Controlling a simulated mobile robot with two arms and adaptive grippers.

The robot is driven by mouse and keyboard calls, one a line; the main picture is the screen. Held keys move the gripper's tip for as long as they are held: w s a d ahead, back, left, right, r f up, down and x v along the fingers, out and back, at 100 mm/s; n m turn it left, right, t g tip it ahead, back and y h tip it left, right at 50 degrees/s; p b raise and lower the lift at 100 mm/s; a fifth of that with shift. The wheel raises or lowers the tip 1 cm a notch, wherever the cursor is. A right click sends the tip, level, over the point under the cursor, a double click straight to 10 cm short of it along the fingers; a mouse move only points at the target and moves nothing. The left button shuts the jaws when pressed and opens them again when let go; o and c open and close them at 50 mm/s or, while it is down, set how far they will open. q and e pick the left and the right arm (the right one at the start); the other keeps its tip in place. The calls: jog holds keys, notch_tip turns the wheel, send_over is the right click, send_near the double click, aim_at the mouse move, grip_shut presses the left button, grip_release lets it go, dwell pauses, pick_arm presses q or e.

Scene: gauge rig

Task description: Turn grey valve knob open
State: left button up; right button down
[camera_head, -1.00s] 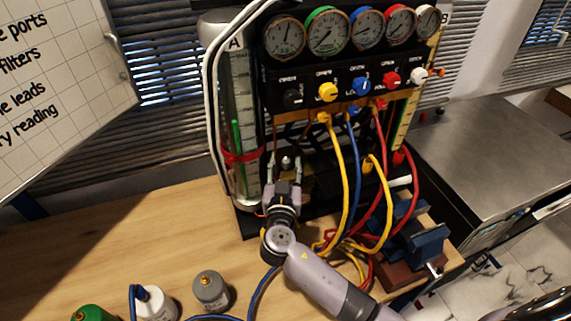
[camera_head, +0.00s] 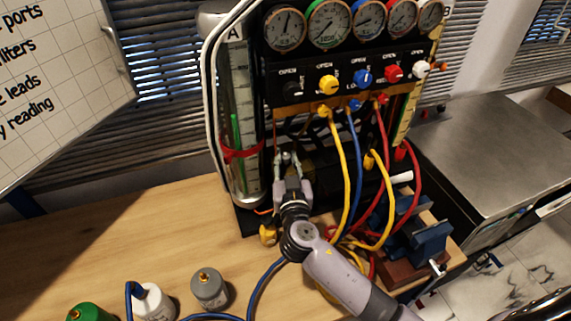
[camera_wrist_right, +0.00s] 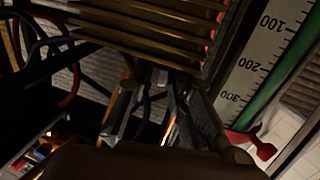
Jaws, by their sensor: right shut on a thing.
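My right gripper (camera_head: 288,157) is below the left part of the gauge panel, in front of the dark lower part of the rig. Its fingers are shut on a small grey piece, mostly hidden between them, which I cannot clearly identify as the grey valve knob. In the right wrist view the fingers (camera_wrist_right: 152,112) show dark and the held piece is unclear. On the panel a row of knobs shows: a dark one (camera_head: 292,89), a yellow one (camera_head: 328,84), a blue one (camera_head: 362,78), a red one (camera_head: 394,72) and a white one (camera_head: 421,67). My left gripper is out of view.
Yellow, blue and red hoses (camera_head: 339,165) hang right of my gripper. A clear cylinder (camera_head: 240,175) with a red strap stands left of it. A blue vise (camera_head: 425,240) is at right. A grey canister (camera_head: 209,288) stands in front. The wooden table is clear at left.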

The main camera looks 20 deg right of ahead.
jog(key=shift+d+n+y, duration=0.1)
jog(key=shift+n+y, duration=0.4)
jog(key=shift+y, duration=0.3)
jog(key=c, duration=1.4)
grip_release()
jog(key=s, duration=0.4)
jog(key=s+a, duration=0.1)
jog(key=s, duration=0.7)
jog(key=shift+a, duration=0.2)
